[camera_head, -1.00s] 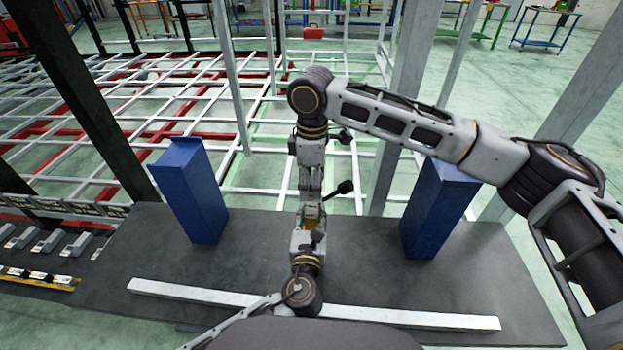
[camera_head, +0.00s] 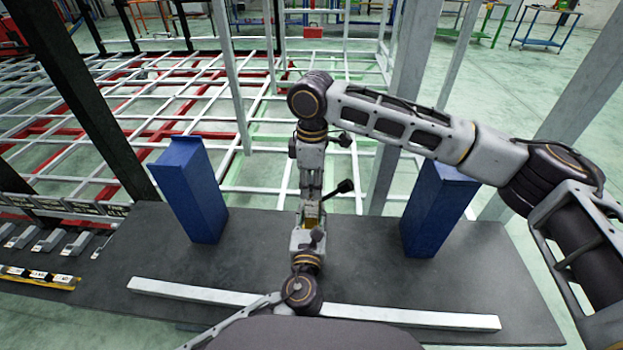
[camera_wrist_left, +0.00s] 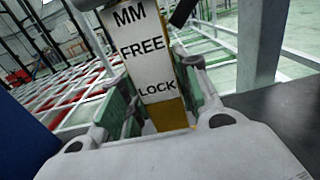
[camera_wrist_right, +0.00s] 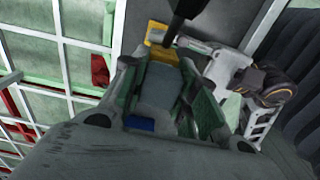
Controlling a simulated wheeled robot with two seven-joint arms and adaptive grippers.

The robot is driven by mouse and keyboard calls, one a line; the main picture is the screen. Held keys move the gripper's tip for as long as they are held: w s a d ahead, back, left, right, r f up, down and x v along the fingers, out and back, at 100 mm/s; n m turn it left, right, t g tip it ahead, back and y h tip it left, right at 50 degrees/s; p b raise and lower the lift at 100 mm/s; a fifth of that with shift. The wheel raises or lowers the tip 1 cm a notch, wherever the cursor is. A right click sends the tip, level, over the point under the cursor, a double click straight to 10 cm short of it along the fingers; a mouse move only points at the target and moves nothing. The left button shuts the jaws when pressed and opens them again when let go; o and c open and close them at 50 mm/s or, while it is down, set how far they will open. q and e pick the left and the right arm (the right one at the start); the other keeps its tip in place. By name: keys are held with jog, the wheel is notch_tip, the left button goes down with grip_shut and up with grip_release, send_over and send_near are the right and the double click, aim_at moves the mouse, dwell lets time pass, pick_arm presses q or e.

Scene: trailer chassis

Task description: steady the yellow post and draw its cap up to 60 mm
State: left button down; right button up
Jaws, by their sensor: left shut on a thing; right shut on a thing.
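The yellow post (camera_head: 312,224) stands upright near the middle of the bench, mostly hidden between my two grippers in the head view. In the left wrist view the post (camera_wrist_left: 168,116) carries a white label reading MM, FREE and LOCK. My left gripper (camera_wrist_left: 158,100) is shut on it, with green-padded fingers on both sides. My right gripper (camera_wrist_right: 163,88) comes from above and is shut on the grey cap (camera_wrist_right: 160,86). A yellow part (camera_wrist_right: 158,33) and a dark lever show beyond it. The dark knob (camera_head: 345,186) sticks out to the right.
Blue blocks stand left (camera_head: 190,190) and right (camera_head: 432,218) on the dark bench (camera_head: 260,262). A pale bar (camera_head: 410,317) lies along the front. A grey upright (camera_head: 400,110) rises behind my right forearm. Small grey parts (camera_head: 48,242) lie at the far left.

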jog(key=shift+r, duration=2.45)
dwell(0.9)
dwell(0.5)
jog(key=o, duration=1.1)
jog(key=shift+f, duration=0.1)
notch_tip(320, 180, up, 7)
dwell(0.5)
jog(key=shift+c, duration=0.4)
